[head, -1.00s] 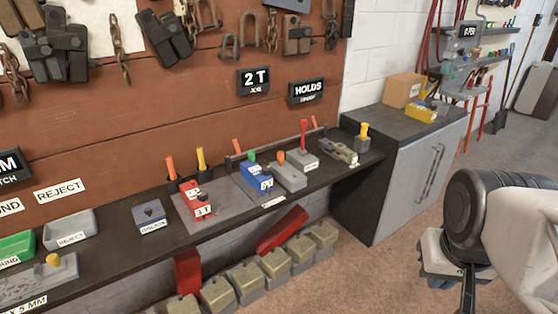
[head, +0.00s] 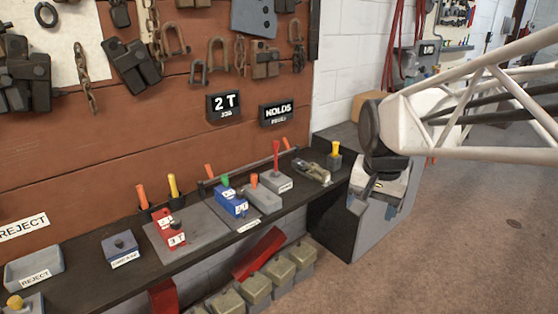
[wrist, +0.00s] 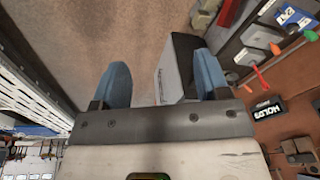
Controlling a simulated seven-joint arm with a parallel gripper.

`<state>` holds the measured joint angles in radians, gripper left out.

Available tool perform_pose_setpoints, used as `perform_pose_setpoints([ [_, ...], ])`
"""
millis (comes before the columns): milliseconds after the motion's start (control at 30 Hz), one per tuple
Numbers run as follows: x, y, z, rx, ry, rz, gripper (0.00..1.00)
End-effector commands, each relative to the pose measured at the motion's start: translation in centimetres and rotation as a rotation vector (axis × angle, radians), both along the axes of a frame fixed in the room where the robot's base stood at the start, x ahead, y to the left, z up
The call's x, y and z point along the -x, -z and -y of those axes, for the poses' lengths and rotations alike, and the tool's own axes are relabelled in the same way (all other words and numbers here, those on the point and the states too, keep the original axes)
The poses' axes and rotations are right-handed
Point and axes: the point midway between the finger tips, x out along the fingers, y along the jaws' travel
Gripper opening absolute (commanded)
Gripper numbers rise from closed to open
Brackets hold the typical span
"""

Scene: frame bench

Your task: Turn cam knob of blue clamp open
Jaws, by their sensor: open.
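A blue block with a white label (head: 231,203), which I take to be the blue clamp, sits on a grey plate on the dark shelf. A green knob (head: 225,181) stands up at its back; whether this is the cam knob, and how it is turned, is too small to tell. The blue block also shows at the upper right of the wrist view (wrist: 297,16), with the green knob (wrist: 310,36) near it. My gripper (wrist: 163,78) is open and empty, its blue fingers apart. In the head view it hangs right of the shelf, well away from the blue block.
A grey block with an orange knob (head: 264,199) stands right beside the blue block. A red upright lever (head: 276,156) rises behind it. Red blocks (head: 172,236) stand to the left. A grey cabinet (head: 345,222) is near my gripper. The floor at right is clear.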

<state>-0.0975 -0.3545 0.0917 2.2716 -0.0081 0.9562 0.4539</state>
Motion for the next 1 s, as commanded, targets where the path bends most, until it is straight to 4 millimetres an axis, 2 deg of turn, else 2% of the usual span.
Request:
perform_pose_setpoints([
  [100, -3.0, -0.2, -1.3, -0.011, 0.051, -0.012, 0.69],
  [467, -11.5, 0.1, -5.5, -0.042, 0.218, -0.043, 0.69],
  [767, -18.3, 1.4, -9.6, -0.061, 0.358, -0.069, 0.69],
  [1000, -23.5, 3.2, -13.4, -0.074, 0.471, -0.090, 0.69],
])
